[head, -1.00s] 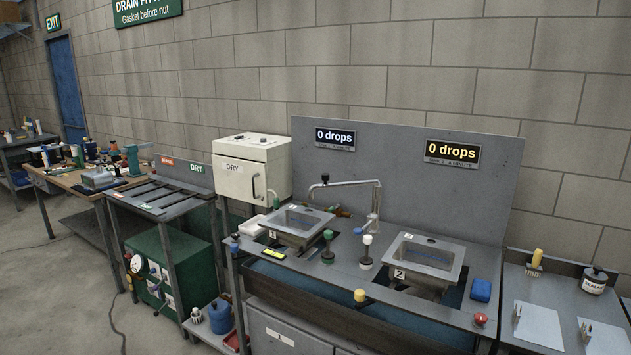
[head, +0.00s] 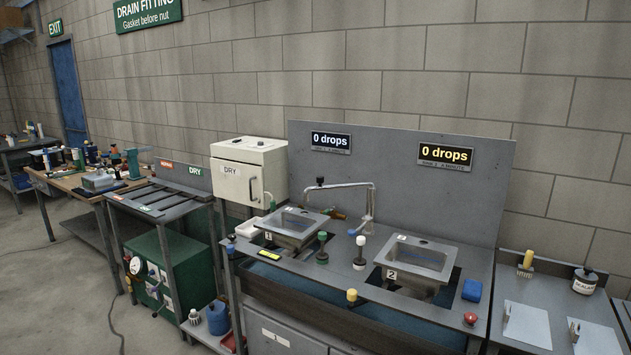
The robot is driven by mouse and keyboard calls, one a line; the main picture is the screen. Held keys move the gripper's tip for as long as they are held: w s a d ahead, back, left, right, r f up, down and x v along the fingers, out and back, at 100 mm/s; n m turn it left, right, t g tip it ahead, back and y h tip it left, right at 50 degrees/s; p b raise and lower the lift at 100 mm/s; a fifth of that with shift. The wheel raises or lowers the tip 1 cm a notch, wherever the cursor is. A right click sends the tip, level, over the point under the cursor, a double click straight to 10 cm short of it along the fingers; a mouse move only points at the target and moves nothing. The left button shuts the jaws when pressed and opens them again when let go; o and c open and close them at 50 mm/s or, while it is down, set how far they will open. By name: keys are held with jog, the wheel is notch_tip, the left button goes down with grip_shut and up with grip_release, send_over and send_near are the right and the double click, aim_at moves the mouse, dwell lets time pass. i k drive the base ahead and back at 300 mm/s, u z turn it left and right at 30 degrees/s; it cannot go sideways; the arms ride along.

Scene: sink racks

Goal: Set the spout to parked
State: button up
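The spout (head: 345,186) is a chrome swivel pipe on an upright post (head: 369,205) between the two basins. A small blue handle (head: 356,230) is at the foot of the post. I see no marking that reads parked. My gripper is not in this view.
A yellow knob (head: 351,296), a red button (head: 470,318) and a blue sponge-like block (head: 472,290) are along the front and right. A white DRY cabinet (head: 247,170) stands left of the backboard. The floor at left is open.

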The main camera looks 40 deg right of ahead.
aim_at(319, 179)
jog(key=z, duration=0.1)
jog(key=i, duration=0.95)
jog(key=u, duration=0.1)
